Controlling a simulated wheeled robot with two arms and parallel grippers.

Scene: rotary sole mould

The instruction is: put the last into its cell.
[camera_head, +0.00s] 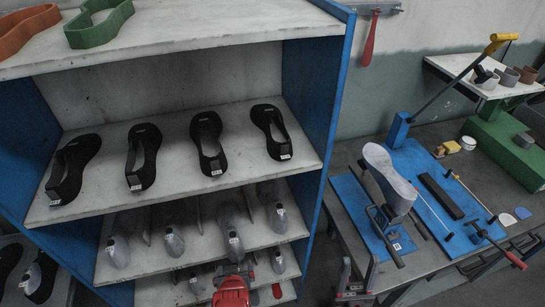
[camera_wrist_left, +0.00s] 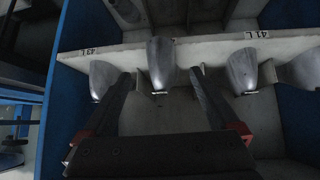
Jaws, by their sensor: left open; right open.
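Grey lasts (camera_head: 173,240) with small white tags lie in divided cells on the lower shelves of the blue rack. A large grey foot-shaped piece (camera_head: 388,178) stands tilted over a dark frame on the bench. My left gripper (camera_wrist_left: 162,74) is open, its dark fingers pointing at a shelf edge in the left wrist view. A grey last (camera_wrist_left: 161,60) shows between the finger lines; I cannot tell whether they touch it. Other lasts (camera_wrist_left: 242,70) lie beside it, near labels reading 43 and 41L. My right gripper (camera_head: 358,270) is open and empty by the bench's near left edge.
Black soles (camera_head: 209,143) line the middle shelf (camera_head: 110,205). Orange and green outlines (camera_head: 98,22) lie on top. The bench (camera_head: 465,270) carries blue mats, a yellow-handled lever (camera_head: 455,80), a red-handled tool and a green block. A red part (camera_head: 232,292) stands before the lower shelf.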

